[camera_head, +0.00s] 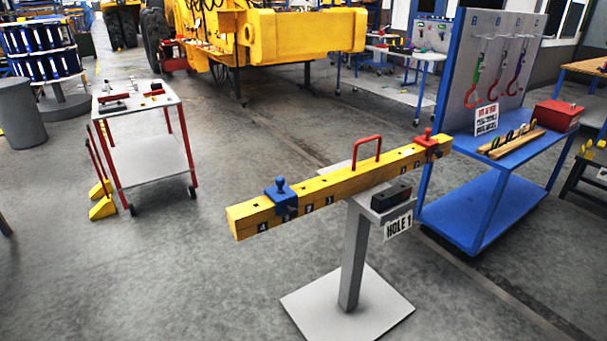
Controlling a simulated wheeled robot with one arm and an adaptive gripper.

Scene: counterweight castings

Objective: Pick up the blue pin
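A blue piece with a round knob on top (281,186), the only thing I see that could be the blue pin, sits near the left, nearer end of a yellow beam (345,181). Its square blue body straddles the beam's top and front face, and the knob stands upright. A similar red piece (428,139) sits near the beam's far right end. The beam has numbered marks on its front and small dark holes on top. A red handle (367,149) arches over its middle. My gripper is not in view.
A grey post stand (353,258) with a square base carries the beam, a dark box (390,196) and a "HOLE 1" sign (398,225). A blue workbench (484,205) stands close on the right. A white-topped cart (139,103) stands left. The floor between cart and stand is clear.

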